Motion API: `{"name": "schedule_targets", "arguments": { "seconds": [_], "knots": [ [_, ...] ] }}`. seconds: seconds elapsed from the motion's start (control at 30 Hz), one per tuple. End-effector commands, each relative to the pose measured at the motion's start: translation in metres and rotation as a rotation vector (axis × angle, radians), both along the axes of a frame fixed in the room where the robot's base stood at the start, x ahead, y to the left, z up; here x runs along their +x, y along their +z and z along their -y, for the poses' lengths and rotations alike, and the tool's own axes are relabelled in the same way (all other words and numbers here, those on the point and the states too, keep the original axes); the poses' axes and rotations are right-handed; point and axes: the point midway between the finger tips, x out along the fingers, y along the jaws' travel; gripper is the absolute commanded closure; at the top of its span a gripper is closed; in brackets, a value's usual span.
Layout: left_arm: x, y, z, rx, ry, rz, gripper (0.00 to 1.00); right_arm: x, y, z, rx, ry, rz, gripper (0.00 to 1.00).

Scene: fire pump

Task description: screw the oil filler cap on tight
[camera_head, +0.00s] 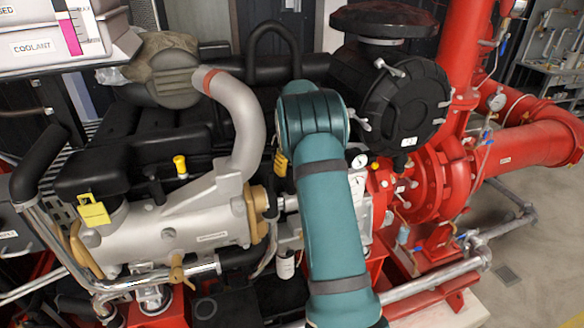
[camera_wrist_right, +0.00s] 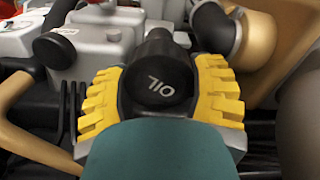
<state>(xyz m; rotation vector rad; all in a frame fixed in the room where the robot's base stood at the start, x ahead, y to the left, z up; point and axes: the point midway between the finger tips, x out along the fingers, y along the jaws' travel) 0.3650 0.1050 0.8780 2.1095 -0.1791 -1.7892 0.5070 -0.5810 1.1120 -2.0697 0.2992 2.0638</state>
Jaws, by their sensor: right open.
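The oil filler cap (camera_wrist_right: 160,78) is black and round, with "OIL" in pale letters that read upside down in the right wrist view. My right gripper (camera_wrist_right: 158,70) is open, with one yellow ridged finger on each side of the cap. I cannot tell whether the fingers touch it. My teal housing covers the bottom of this view and hides what lies below the cap. In the head view my teal right arm stands in front of the engine and hides the cap. A small yellow part beside the arm may be a gripper finger (camera_head: 281,163). My left gripper is not in view.
The grey and black engine (camera_head: 150,235) fills the left of the head view, with a curved grey pipe (camera_head: 238,115) close to my arm. A black round housing (camera_head: 400,105) and red pump (camera_head: 450,175) stand to the right. A coolant tank (camera_head: 50,42) is at top left.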

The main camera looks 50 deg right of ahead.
Motion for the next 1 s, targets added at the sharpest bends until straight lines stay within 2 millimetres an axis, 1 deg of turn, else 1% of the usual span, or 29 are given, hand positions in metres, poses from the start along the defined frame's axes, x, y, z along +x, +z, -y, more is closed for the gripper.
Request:
{"name": "schedule_targets", "arguments": {
  "seconds": [0.03, 0.07, 0.1, 0.13, 0.17, 0.37, 0.7, 1.0],
  "knots": [
    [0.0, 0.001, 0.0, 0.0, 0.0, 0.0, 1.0, 0.0, 0.0, 0.0, 0.0, 0.0, 0.0, 0.42],
    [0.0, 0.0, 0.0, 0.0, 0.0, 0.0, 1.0, 0.0, 0.0, 0.0, 0.0, 0.0, 0.0, 0.53],
    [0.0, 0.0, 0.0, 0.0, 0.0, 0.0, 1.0, 0.0, 0.0, 0.0, 0.0, 0.0, 0.0, 0.67],
    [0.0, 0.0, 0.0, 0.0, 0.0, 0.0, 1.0, 0.0, 0.0, 0.0, 0.0, 0.0, 0.0, 0.77],
    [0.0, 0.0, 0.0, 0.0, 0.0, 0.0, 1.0, 0.0, 0.0, 0.0, 0.0, 0.0, 0.0, 0.84],
    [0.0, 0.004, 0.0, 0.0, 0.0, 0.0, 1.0, 0.0, 0.001, 0.0, 0.0, -0.035, -0.001, 0.85],
    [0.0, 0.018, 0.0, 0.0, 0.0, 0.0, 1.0, 0.0, 0.001, 0.001, 0.0, -0.27, 0.001, 0.85],
    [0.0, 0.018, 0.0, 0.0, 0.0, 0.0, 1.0, 0.0, 0.0, 0.001, -0.001, -0.303, 0.002, 0.85]
  ]
}}
